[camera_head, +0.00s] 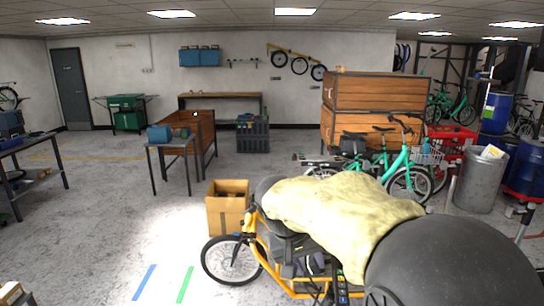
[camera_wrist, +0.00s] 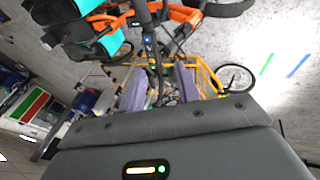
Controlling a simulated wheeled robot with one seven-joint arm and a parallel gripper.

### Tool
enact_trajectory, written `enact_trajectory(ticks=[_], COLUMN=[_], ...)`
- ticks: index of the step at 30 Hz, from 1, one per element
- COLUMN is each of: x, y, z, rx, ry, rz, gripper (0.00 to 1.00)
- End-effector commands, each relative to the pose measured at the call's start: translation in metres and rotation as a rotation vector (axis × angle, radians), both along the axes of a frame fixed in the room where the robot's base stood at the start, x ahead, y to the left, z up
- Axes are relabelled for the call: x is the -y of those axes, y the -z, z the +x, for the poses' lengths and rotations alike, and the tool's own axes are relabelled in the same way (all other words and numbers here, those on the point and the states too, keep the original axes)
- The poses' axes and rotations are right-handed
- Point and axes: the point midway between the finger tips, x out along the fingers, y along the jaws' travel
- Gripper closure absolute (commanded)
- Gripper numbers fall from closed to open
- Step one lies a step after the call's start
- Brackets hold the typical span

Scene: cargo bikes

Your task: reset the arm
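In the wrist view, a dark grey housing (camera_wrist: 185,130) with small lights fills the bottom; it seems to be part of my own wrist or gripper. I cannot make out two fingertips, so I cannot tell whether my gripper is open or shut. In the head view, large dark grey rounded parts of my arm fill the lower right. A pale yellow cloth-like cover (camera_head: 340,215) lies along the arm, and a dark rounded part shows at its left end. The end of the arm is hidden in the head view.
An orange cargo bike (camera_head: 246,247) stands close below my arm; its yellow-orange frame (camera_wrist: 205,76) shows in the wrist view. An open cardboard box (camera_head: 228,213) stands behind it. Teal bikes (camera_head: 398,160) and a grey bin (camera_head: 481,182) stand right. Floor at left is mostly clear.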

Motion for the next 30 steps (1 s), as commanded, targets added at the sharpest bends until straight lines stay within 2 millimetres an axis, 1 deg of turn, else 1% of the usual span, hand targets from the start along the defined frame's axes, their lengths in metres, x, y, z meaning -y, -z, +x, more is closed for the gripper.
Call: enact_trajectory(ticks=[1, 5, 8, 9, 12, 15, 18, 26, 27, 30], x=[0.007, 0.020, 0.034, 0.039, 0.048, 0.055, 0.061, 0.078, 0.076, 0.076], y=[0.010, 0.037, 0.064, 0.075, 0.099, 0.116, 0.129, 0.155, 0.166, 0.178], z=[-0.005, -0.019, -0.037, -0.046, -0.067, -0.086, -0.101, -0.138, -0.135, -0.134], rx=[-0.016, -0.048, -0.070, -0.075, -0.076, -0.068, -0.057, -0.020, -0.019, -0.020], ry=[-0.004, -0.024, -0.034, -0.038, -0.046, -0.046, -0.040, -0.002, -0.008, -0.010], rz=[0.019, 0.080, 0.146, 0.175, 0.237, 0.279, 0.307, 0.348, 0.347, 0.347], gripper=[0.67, 0.67, 0.67, 0.67, 0.67, 0.67, 0.67, 0.67, 0.67, 0.67])
